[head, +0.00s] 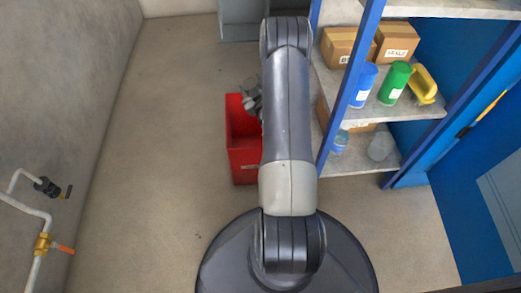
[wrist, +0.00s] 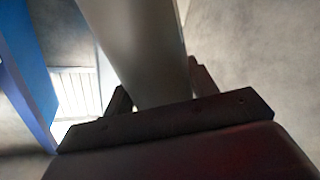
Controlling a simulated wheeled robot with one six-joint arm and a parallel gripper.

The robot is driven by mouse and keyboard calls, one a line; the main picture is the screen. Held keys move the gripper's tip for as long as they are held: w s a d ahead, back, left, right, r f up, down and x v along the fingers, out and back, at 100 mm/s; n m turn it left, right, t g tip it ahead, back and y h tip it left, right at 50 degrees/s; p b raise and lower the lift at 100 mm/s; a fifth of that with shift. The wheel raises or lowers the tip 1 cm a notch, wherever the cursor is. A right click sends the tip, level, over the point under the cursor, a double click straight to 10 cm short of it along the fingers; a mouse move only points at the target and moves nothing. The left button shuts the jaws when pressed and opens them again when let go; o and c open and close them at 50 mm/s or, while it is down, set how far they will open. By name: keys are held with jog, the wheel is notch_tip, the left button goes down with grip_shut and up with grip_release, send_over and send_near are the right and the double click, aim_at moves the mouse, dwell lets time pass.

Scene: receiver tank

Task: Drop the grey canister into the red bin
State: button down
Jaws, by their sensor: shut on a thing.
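The grey canister (wrist: 140,45) fills the upper middle of the wrist view, a smooth cylinder tilted in the picture. My gripper (wrist: 160,88) is shut on it, with a dark finger on either side. In the head view part of my gripper (head: 252,97) shows at the left of my arm, over the far part of the red bin. The canister cannot be made out there. The red bin (head: 243,160) stands on the floor, its right side hidden behind my arm. Its inside is partly hidden.
A blue-framed shelf (head: 350,80) stands close to the right of the bin, holding cardboard boxes (head: 345,48), a blue can (head: 364,86), a green can (head: 394,83) and a yellow object (head: 423,85). Pipes (head: 35,225) run along the left wall. The floor left of the bin is clear.

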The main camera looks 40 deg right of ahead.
jog(key=d+f+b, duration=0.1)
jog(key=d, duration=0.1)
jog(key=d+f+b, duration=0.1)
jog(key=d, duration=0.1)
jog(key=shift+s+f, duration=0.2)
jog(key=shift+f, duration=0.2)
jog(key=shift+h, duration=0.3)
jog(key=shift+f+b, duration=1.05)
jog(key=shift+f, duration=1.8)
jog(key=c, duration=0.8)
grip_release()
jog(key=shift+c, duration=0.2)
jog(key=o, duration=0.4)
jog(key=shift+s+a+f+m, duration=0.1)
jog(key=shift+f+m, duration=0.05)
jog(key=shift+m, duration=0.15)
jog(key=shift+s, duration=0.1)
jog(key=p+v, duration=0.2)
jog(key=v, duration=0.8)
jog(key=shift+s, duration=0.25)
